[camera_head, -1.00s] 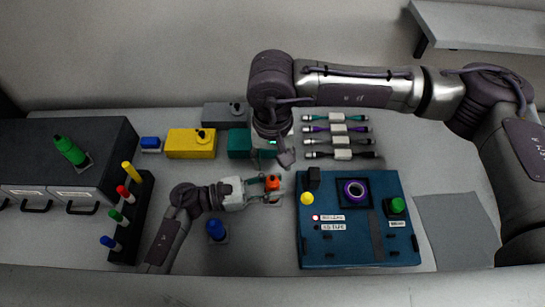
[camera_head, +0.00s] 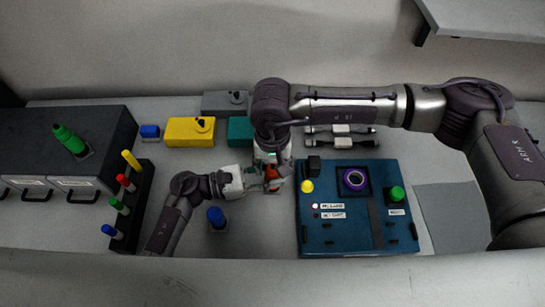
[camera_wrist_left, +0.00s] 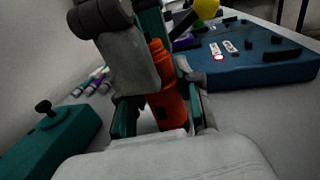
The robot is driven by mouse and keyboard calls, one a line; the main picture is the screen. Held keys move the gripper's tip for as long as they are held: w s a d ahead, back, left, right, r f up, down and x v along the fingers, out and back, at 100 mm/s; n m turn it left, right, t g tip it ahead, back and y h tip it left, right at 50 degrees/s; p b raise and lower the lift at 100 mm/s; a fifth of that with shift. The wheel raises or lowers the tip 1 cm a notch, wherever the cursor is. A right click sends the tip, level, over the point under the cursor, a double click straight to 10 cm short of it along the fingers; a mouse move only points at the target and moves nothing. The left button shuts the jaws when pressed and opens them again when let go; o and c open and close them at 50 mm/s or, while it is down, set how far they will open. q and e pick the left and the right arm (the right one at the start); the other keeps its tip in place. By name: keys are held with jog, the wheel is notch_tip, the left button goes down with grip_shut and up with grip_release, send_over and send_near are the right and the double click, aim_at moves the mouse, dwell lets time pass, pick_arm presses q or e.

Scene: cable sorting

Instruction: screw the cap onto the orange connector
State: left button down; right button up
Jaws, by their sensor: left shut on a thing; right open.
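The orange connector (camera_wrist_left: 168,105) stands between the fingers of my left gripper (camera_wrist_left: 162,118), which is shut on it. In the head view only a small patch of the connector (camera_head: 271,173) shows, between the grippers. My right gripper (camera_head: 272,170) is open and comes down from above, right at the connector. In the left wrist view a grey finger of it (camera_wrist_left: 130,65) is beside the connector's upper part and hides some of it. I cannot pick out the cap; the top of the connector is largely covered.
A blue board (camera_head: 345,237) with a yellow knob (camera_head: 307,186) and a purple ring (camera_head: 356,180) lies just right of the grippers. A blue bottle-like piece (camera_head: 216,217) stands in front of my left gripper. A yellow box (camera_head: 185,133) and teal box (camera_head: 239,129) stand behind.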

jog(key=shift+f, duration=0.1)
grip_shut()
jog(key=shift+o, duration=0.5)
grip_release()
jog(key=shift+r, duration=2.3)
jog(key=o, duration=0.6)
jog(key=shift+c, duration=0.2)
jog(key=shift+r, duration=0.1)
notch_tip(320, 180, up, 12)
